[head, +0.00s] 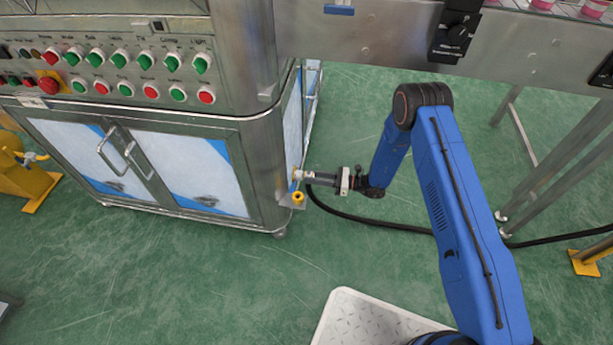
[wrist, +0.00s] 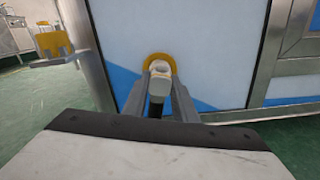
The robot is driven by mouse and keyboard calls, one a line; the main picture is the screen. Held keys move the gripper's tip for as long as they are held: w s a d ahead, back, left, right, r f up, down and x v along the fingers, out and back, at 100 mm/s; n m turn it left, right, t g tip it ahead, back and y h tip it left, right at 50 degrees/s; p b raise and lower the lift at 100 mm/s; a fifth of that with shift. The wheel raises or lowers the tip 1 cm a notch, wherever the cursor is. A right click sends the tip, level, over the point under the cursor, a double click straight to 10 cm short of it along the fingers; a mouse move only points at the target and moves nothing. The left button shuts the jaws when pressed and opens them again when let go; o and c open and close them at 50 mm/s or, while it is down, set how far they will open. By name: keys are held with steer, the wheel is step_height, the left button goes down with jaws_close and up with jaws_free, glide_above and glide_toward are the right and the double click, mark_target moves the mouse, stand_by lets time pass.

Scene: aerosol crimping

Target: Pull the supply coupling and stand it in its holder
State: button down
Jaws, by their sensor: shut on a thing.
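The supply coupling (head: 298,174), a small pale fitting with a black hose, is at the side of the steel cabinet. In the wrist view the coupling (wrist: 159,74) sits between my fingers, in front of a yellow ring (wrist: 161,58) on the cabinet panel. My gripper (head: 304,177) is shut on it, reaching in level from the right; the fingers also show in the wrist view (wrist: 160,88). I cannot tell whether the coupling is still seated. A yellow piece on a grey bracket, seemingly the holder (wrist: 52,42), stands at the cabinet corner; it also shows in the head view (head: 298,197).
The black hose (head: 360,218) runs from the coupling across the floor to the right. The cabinet (head: 225,130) with its button panel fills the left. A conveyor (head: 370,35) crosses above. Green floor (head: 250,285) is open in front.

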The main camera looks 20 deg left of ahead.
steer(key=shift+v, duration=2.6)
steer(key=shift+w, duration=0.1)
